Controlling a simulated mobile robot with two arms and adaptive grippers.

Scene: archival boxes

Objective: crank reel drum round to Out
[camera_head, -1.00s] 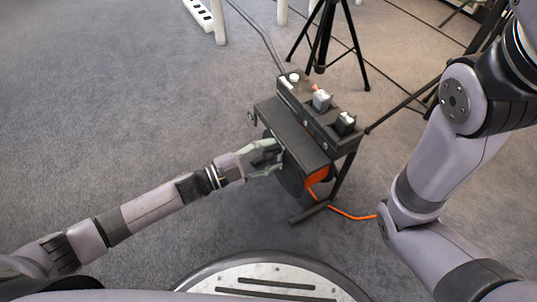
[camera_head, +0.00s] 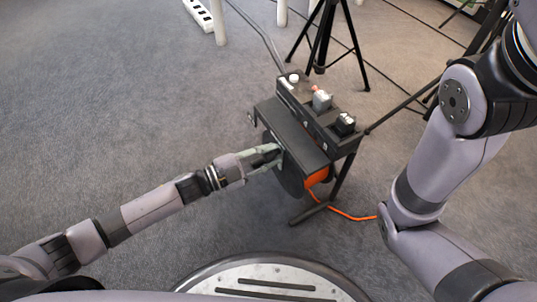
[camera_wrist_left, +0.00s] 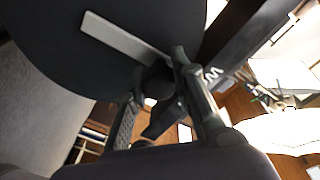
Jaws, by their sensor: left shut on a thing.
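The cable reel's drum (camera_head: 288,182) is a dark disc under a black stand top (camera_head: 292,135), with orange cable (camera_head: 317,177) wound on it. In the left wrist view the drum's dark side (camera_wrist_left: 55,45) fills the upper left. A flat pale grey crank arm (camera_wrist_left: 118,38) lies across it. My left gripper (camera_head: 277,154) reaches the drum's near side. In the left wrist view its fingers (camera_wrist_left: 158,78) are shut around a dark crank knob (camera_wrist_left: 155,80) at the arm's end. Any Out mark cannot be made out. My right gripper is out of view.
A box with sockets and plugs (camera_head: 320,108) sits on the stand. A black tripod (camera_head: 322,40) stands behind. Loose orange cable (camera_head: 352,215) runs right across the carpet. A power strip (camera_head: 198,14) lies at the top left. Carpet on the left is clear.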

